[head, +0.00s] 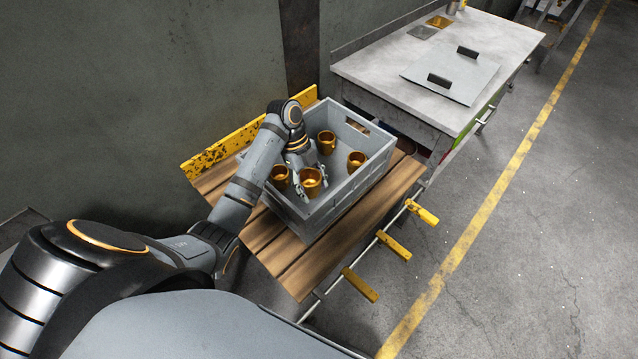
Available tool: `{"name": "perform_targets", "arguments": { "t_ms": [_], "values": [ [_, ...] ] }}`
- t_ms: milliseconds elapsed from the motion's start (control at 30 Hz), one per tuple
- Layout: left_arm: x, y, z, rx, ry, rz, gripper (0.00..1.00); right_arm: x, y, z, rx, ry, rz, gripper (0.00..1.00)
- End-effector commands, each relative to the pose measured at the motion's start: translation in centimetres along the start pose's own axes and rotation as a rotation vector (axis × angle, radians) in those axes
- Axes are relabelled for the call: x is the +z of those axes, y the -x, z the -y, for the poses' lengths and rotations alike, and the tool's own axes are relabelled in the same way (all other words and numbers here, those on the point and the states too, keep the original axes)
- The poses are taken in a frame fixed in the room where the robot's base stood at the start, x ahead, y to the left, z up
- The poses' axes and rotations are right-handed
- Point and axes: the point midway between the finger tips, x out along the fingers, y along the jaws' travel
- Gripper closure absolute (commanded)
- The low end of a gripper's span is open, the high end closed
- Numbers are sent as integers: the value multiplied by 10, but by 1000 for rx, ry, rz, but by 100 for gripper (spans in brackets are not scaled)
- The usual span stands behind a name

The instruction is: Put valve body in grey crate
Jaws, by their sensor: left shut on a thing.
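The grey crate (347,201) stands on a wooden-slat bench, open at the top. My left gripper (311,177) reaches down into the crate from its left side. It is shut on a brass, cup-shaped valve body (311,184) in the near part of the crate. Whether this valve body touches the crate floor I cannot tell. More brass valve bodies are in the crate: one at the near left (280,178), one at the back (326,143) and one at the right (356,160). My right gripper is not in view.
The wooden bench (290,269) has a scuffed yellow board (222,148) along its back and yellow handles (394,246) along its front rail. A grey worktable (378,66) with a handled plate (452,78) stands beyond. The floor at the right is clear.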

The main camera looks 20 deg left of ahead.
Motion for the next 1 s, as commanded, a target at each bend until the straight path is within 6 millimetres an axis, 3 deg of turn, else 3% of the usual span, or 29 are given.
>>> {"name": "perform_targets", "arguments": {
  "t_ms": [33,267,500,767,1000],
  "values": [
    [2,-6,0,-2,-1,1,92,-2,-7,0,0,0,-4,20],
    [4,-9,0,-1,0,0,92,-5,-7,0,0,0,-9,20],
    [21,-52,0,1,0,-2,92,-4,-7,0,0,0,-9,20],
    [28,-67,0,0,0,0,92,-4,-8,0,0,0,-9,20],
    [40,-97,0,-1,-1,1,92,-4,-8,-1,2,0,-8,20]
  ]
}}
